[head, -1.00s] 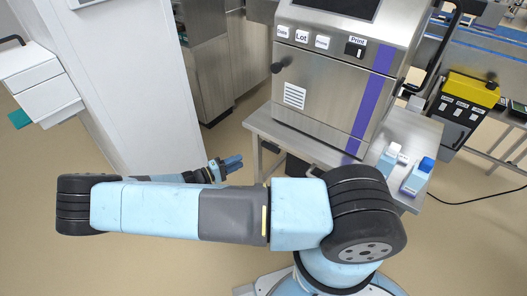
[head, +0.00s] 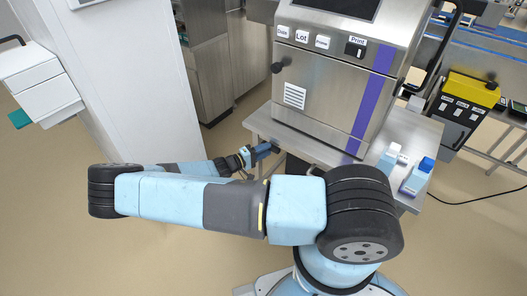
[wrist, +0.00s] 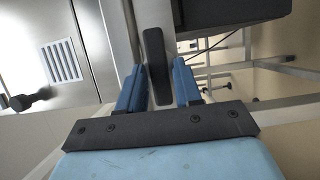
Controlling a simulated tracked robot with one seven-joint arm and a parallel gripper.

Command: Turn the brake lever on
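A dark, flat, rounded bar that looks like the brake lever (wrist: 155,50) stands lengthwise in the wrist view, beside the metal table's edge. My gripper (wrist: 160,75) is open, with one blue finger on each side of the bar's near end. A small gap shows on the right side of the bar; I cannot tell whether the left finger touches it. In the head view my gripper (head: 271,149) is at the left front corner of the metal table (head: 313,151). There the lever is too small and covered to make out clearly.
A steel printer cabinet (head: 325,95) with a purple stripe stands on the table. A white wall panel (head: 125,80) rises to the left. Open floor lies in front.

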